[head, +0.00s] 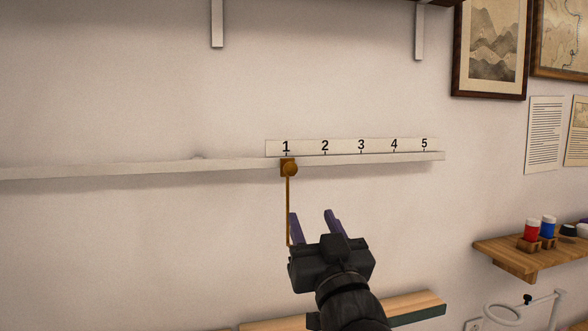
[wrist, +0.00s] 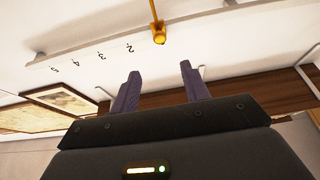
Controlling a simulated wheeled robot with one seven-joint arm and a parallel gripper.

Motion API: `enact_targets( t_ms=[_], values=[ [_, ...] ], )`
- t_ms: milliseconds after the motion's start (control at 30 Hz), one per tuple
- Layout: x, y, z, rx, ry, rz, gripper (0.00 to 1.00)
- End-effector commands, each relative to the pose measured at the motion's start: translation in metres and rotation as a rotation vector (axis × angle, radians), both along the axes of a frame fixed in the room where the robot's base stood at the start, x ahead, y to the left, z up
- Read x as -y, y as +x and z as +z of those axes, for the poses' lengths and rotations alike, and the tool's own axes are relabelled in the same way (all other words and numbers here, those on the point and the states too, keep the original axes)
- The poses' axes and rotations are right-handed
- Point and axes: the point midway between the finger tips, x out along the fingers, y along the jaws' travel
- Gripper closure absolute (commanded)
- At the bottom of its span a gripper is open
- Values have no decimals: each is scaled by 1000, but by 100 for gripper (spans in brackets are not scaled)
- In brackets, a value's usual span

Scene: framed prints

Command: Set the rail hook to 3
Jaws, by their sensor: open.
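The rail hook (head: 289,168) is a brass slider with a round knob and a thin rod hanging down. It sits on the white wall rail (head: 120,169), under the number 1 of the scale strip (head: 343,147), which runs from 1 to 5. My gripper (head: 313,214) is open and empty, below and slightly right of the hook's knob. The rod's lower end shows beside the left finger; I cannot tell if they touch. In the wrist view the hook (wrist: 158,32) is ahead of the open fingers (wrist: 160,68), apart from them.
Two shelf brackets (head: 217,24) hang above the rail. Framed prints (head: 491,48) and paper sheets (head: 544,134) are on the wall at right. A wooden shelf (head: 510,252) with small red and blue containers stands out at lower right. The wall around the rail is clear.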

Motion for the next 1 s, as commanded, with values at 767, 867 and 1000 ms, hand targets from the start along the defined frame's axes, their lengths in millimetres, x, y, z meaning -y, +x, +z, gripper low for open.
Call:
enact_targets(
  t_ms=[767,867,1000],
  values=[
    [-20,63,29,-7,1,4,54],
    [-24,77,35,-7,-1,5,54],
    [-30,97,44,-6,0,5,54]
  ],
)
